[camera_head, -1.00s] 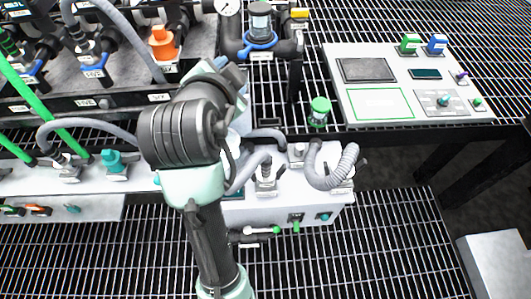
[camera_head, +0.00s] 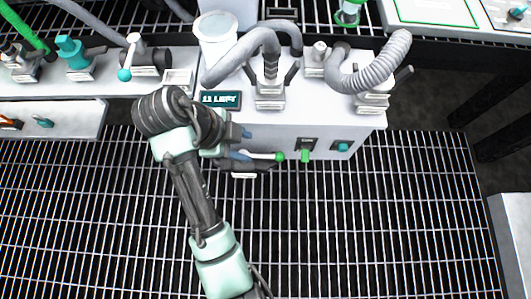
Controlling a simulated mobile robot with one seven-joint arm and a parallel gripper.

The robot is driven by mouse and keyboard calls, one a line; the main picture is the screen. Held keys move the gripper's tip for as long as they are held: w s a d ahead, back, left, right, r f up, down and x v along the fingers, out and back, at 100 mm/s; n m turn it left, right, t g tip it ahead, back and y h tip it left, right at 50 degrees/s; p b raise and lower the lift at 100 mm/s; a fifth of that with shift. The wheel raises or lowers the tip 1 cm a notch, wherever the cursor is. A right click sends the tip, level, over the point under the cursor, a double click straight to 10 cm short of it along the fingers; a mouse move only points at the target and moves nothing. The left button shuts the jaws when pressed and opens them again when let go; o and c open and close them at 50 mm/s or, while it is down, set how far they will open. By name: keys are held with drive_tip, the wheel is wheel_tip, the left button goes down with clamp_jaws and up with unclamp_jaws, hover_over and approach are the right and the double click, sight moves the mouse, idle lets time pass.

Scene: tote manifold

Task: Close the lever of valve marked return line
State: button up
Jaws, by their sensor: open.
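A small valve with a green-tipped lever (camera_head: 262,156) sticks out low on the front of the white box (camera_head: 345,122). Its lever points to the right, and the label (camera_head: 244,175) under it is too small to read. My gripper (camera_head: 238,150) is at this valve, left of the lever's green tip, and is open. My wrist hides part of it and of the valve body, and I cannot tell whether it touches the lever. Another valve (camera_head: 150,58) with a teal-tipped lever stands at the upper left. Its label is also unreadable.
Grey hoses (camera_head: 375,75) rise from the white box beside a white canister (camera_head: 218,38). A green switch (camera_head: 305,155) and a teal knob (camera_head: 342,147) sit right of the lever. A display (camera_head: 220,99) is above it. The grated floor (camera_head: 360,230) in front is clear.

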sight(268, 156)
drive_tip(key=b+x, duration=0.7)
drive_tip(key=x, duration=0.5)
drive_tip(key=shift+c, duration=0.2)
clamp_jaws()
drive_tip(key=shift+a, duration=0.1)
idle(0.9)
